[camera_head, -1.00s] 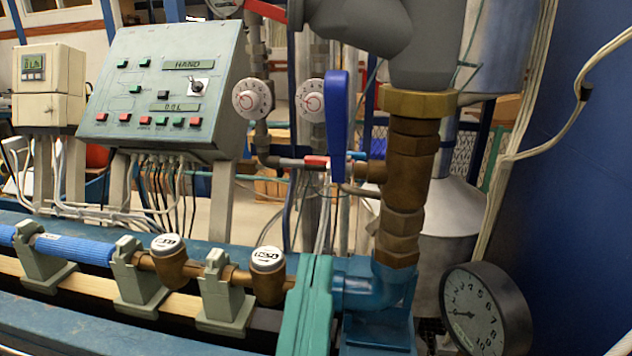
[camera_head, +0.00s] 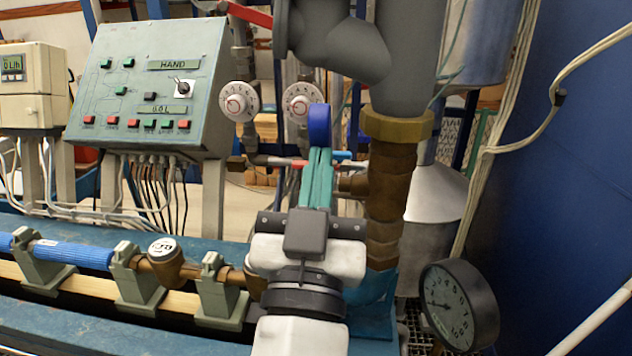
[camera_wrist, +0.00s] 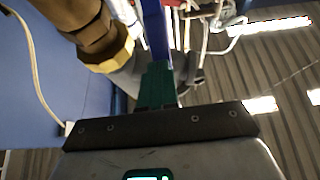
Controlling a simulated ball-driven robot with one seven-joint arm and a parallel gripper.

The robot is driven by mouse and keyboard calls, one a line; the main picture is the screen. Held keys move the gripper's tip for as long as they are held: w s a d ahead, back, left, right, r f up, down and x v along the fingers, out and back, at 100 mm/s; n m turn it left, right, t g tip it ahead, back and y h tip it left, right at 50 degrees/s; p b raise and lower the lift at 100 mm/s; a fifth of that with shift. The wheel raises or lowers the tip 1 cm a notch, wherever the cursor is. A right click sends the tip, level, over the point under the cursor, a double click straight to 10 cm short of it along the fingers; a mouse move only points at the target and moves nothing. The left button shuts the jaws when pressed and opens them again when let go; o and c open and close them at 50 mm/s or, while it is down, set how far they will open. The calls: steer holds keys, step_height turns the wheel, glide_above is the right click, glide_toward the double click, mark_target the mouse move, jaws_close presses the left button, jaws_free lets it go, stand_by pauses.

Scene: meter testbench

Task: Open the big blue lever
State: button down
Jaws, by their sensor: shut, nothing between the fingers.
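The big blue lever (camera_head: 319,125) stands upright beside the brass-brown vertical pipe. Its rounded top shows in the head view; its lower part is hidden behind my gripper. It also shows in the wrist view (camera_wrist: 155,30) as a blue bar straight beyond the fingertips. My gripper (camera_head: 319,153) has teal fingers that are shut together, with nothing between them. The fingers point up and away, in line with the lever, and overlap it in the head view. In the wrist view the gripper (camera_wrist: 158,66) ends at the lever's near part. I cannot tell whether they touch.
The thick pipe with its brass collar (camera_head: 397,126) stands close right of my gripper. A pressure gauge (camera_head: 458,305) is at lower right. The control panel (camera_head: 150,90) and two white dials (camera_head: 238,101) are at left.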

mark_target(322, 141)
steer(key=shift+r, duration=0.1)
stand_by(0.3)
steer(key=w+r+g+p, duration=0.1)
steer(key=p, duration=0.2)
steer(key=w+r+g+p, duration=0.1)
steer(key=g+p, duration=0.1)
steer(key=p, duration=0.2)
steer(key=shift+r, duration=0.4)
steer(key=shift+w, duration=0.25)
steer(key=shift+w+r, duration=0.2)
steer(key=shift+w, duration=0.5)
steer(key=shift+w+d+r+b, duration=0.15)
steer(key=shift+w+b, duration=0.15)
steer(key=shift+b, duration=0.15)
steer(key=shift+r, duration=0.15)
steer(key=shift+w+r, duration=0.1)
steer(key=shift+r, duration=0.1)
